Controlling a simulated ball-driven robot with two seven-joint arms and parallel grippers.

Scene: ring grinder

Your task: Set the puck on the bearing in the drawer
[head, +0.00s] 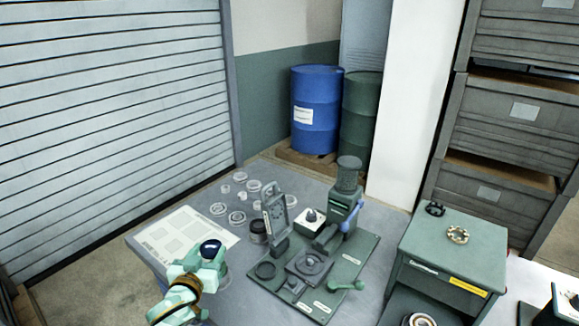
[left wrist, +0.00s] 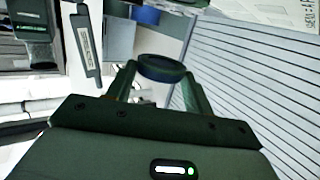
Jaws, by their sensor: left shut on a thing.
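My left gripper (head: 208,254) is shut on a dark round puck (head: 211,247) with a blue rim, above the left part of the grey table. In the left wrist view the puck (left wrist: 162,68) sits between the two fingertips. A green cabinet (head: 450,256) stands at the right. Its open drawer (head: 396,309) shows at the bottom edge of the head view, with a ring-shaped bearing (head: 422,320) in it, cut off by the frame. The puck is well to the left of the drawer, apart from it. My right gripper is not in view.
A green base plate (head: 345,262) bears a press (head: 343,195), an upright hinged plate (head: 276,213) and a green lever (head: 346,285) between puck and drawer. Several clear rings (head: 237,217) lie behind. A black part (head: 435,208) and a pale ring (head: 457,235) lie on the cabinet.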

